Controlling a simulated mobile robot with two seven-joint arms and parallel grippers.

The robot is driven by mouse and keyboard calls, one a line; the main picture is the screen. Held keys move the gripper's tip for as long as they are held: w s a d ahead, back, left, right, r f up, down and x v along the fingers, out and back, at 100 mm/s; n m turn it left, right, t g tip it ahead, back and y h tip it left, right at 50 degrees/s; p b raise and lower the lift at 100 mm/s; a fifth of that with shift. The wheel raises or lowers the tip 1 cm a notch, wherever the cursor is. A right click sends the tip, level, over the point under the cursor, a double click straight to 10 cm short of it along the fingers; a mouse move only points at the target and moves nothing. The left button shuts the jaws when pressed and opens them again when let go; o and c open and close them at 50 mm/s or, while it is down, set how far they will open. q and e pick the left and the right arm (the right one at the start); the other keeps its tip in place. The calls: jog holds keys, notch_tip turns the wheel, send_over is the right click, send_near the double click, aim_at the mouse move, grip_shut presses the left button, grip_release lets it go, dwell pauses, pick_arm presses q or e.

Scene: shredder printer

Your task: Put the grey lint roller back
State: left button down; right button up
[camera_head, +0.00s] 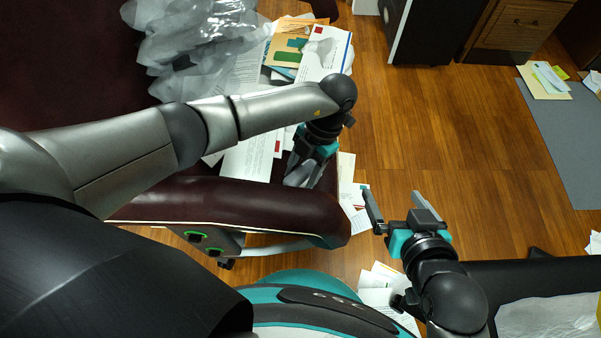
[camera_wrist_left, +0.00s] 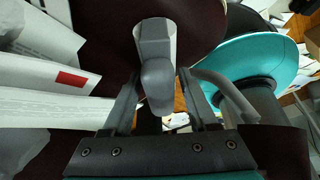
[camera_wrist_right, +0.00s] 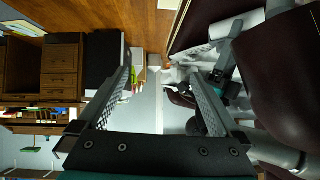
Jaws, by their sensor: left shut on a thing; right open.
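The grey lint roller (camera_wrist_left: 156,45) is held in my left gripper (camera_wrist_left: 158,78), with its rounded grey part between the fingers in the left wrist view. In the head view my left gripper (camera_head: 304,168) is by the edge of the dark red seat (camera_head: 190,198), pointing down, and a grey piece of the roller shows at its tip. Much of the roller is hidden by the gripper. My right gripper (camera_head: 392,198) is open and empty above the floor, right of the seat; its spread fingers also show in the right wrist view (camera_wrist_right: 160,75).
Papers and envelopes (camera_head: 290,60) and a crumpled translucent plastic bag (camera_head: 195,45) lie on the seat. More papers (camera_head: 352,190) lie on the floor near the seat's edge. Wooden drawers (camera_head: 515,25) stand at the top right. The wooden floor (camera_head: 440,130) between is mostly clear.

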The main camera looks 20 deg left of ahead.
aim_at(304, 168)
pick_arm(q)
jog(key=shift+f, duration=0.15)
jog(key=shift+c, duration=0.9)
grip_release()
pick_arm(e)
jog(key=shift+a, duration=0.15)
pick_arm(q)
jog(key=shift+r, duration=0.35)
jog(key=shift+p+v, duration=0.75)
jog(key=shift+v, duration=0.55)
jog(key=p+v, duration=0.1)
jog(key=v, duration=0.3)
jog(key=shift+w+r+p, duration=0.1)
jog(key=shift+r+p, duration=0.1)
jog(key=shift+p, duration=0.2)
jog(key=p+v, duration=0.1)
jog(key=v, duration=0.1)
jog(key=shift+w+d+r, duration=0.1)
jog(key=shift+d+r, duration=0.05)
jog(key=shift+r, duration=0.25)
jog(key=shift+p+v, duration=0.3)
jog(key=shift+v, duration=0.6)
pick_arm(e)
jog(key=s+d+f+g+h, duration=0.2)
jog(key=s+d+g+h, duration=0.1)
jog(key=s+d+g, duration=0.2)
jog(key=shift+d+f+m+g, duration=0.3)
jog(key=shift+d+f+g, duration=0.15)
jog(key=shift+d, duration=0.55)
